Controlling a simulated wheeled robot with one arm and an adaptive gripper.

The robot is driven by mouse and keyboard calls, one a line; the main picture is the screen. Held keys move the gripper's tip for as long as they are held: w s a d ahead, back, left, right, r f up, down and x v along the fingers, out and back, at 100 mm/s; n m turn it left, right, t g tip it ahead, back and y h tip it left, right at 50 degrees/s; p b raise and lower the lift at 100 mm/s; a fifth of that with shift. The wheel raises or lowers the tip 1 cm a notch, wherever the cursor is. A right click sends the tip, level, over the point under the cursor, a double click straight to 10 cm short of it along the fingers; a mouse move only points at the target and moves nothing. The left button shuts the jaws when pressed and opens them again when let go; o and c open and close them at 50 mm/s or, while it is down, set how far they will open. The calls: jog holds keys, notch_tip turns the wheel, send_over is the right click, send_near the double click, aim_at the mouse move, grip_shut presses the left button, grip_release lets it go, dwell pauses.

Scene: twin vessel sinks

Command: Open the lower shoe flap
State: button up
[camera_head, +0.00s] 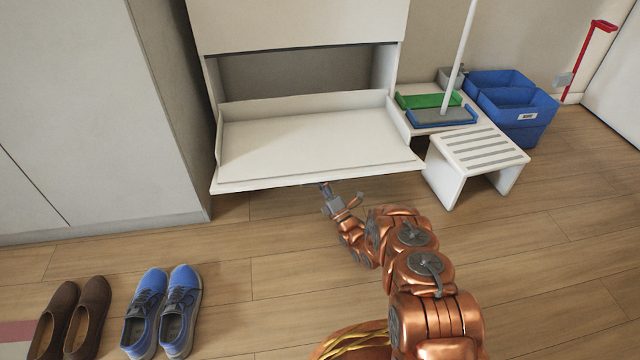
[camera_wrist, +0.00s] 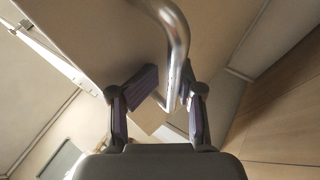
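The lower shoe flap (camera_head: 310,143) of the white cabinet is folded down and lies close to level, with its inner face up and the compartment (camera_head: 300,75) behind it exposed. My gripper (camera_head: 324,188) is at the underside of the flap's front edge. In the wrist view, the curved metal handle (camera_wrist: 179,42) runs down between the two dark fingers of my gripper (camera_wrist: 172,76). The handle is hidden in the head view.
A slatted white stool (camera_head: 477,150) and blue bins (camera_head: 515,105) stand to the right. A tall cabinet (camera_head: 95,100) stands at left. Brown shoes (camera_head: 72,318) and blue sneakers (camera_head: 162,308) are on the floor at lower left.

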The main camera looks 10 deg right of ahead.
aim_at(329, 178)
notch_tip(329, 178, up, 8)
jog(key=shift+o, duration=0.2)
jog(key=shift+r, duration=0.5)
jog(key=shift+a, duration=0.1)
jog(key=shift+p, duration=0.5)
jog(key=shift+c, duration=0.2)
jog(key=shift+s+d+f+p, duration=0.2)
jog(key=shift+d+f+p, duration=0.55)
jog(key=shift+p, duration=0.65)
jog(key=shift+s+f+p, duration=0.25)
jog(key=shift+f+p, duration=0.3)
jog(key=shift+p, duration=0.6)
jog(key=shift+s+d+f+b, duration=0.15)
jog(key=shift+d+f+b, duration=0.1)
jog(key=shift+f, duration=0.35)
jog(key=shift+s+d+f+b, duration=0.15)
jog(key=shift+s+d+f, duration=0.05)
jog(key=shift+f, duration=0.35)
jog(key=shift+s+d+f+b, duration=0.15)
jog(key=shift+d+f+b, duration=0.1)
jog(key=shift+f, duration=0.35)
jog(key=shift+s+d+f+b, duration=0.2)
jog(key=shift+d+f+b, duration=0.05)
jog(key=shift+f+b, duration=0.25)
jog(key=shift+s+d+f+b, duration=0.2)
jog(key=shift+f+b, duration=0.2)
jog(key=shift+f, duration=0.1)
